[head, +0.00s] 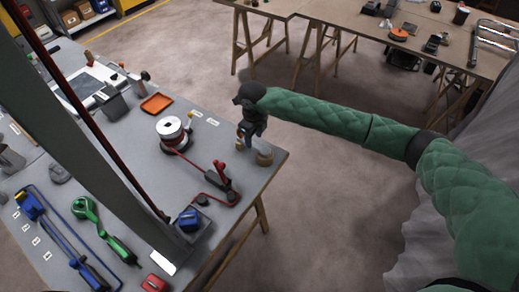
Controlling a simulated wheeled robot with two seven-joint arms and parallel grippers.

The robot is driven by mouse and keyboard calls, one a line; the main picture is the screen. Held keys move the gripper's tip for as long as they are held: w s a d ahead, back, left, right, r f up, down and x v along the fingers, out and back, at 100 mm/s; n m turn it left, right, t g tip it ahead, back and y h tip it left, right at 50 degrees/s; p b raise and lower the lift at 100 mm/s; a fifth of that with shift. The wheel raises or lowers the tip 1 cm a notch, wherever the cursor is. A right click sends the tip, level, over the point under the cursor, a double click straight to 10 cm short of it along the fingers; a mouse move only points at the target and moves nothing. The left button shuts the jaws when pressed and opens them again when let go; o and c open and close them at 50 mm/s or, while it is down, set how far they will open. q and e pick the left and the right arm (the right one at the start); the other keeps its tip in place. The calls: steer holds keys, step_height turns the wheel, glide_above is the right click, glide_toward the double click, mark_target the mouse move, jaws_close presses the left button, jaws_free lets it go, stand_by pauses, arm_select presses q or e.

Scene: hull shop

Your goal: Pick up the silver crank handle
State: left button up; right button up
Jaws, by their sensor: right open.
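My right gripper (247,132) points down over the right corner of the grey workbench (255,185), with its arm coming in from the right. Its jaws are open. Small tan, wood-coloured pieces show at and just below the jaws, and a round tan piece (265,157) sits at the bench edge. I cannot make out a silver crank handle for certain; the gripper covers much of this spot. I cannot tell whether the jaws touch anything. My left gripper is not in view.
Left of the gripper are a white spool (172,130), an orange tray (156,103) and a red-and-black tool (219,184). A green tool (103,230) and a blue tool (62,240) lie nearer. Open floor separates the bench from a wooden table (340,12).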

mark_target(253, 144)
steer(key=shift+f, duration=0.6)
steer(key=f, duration=0.4)
steer(key=shift+w+a+f, duration=0.1)
steer(key=shift+w+a, duration=0.05)
steer(key=shift+w, duration=0.15)
steer(key=shift+f, duration=0.3)
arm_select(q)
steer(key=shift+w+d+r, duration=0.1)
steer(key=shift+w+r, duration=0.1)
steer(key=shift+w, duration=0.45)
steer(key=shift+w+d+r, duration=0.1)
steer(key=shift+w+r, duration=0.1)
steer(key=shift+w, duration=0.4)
arm_select(e)
jaws_close()
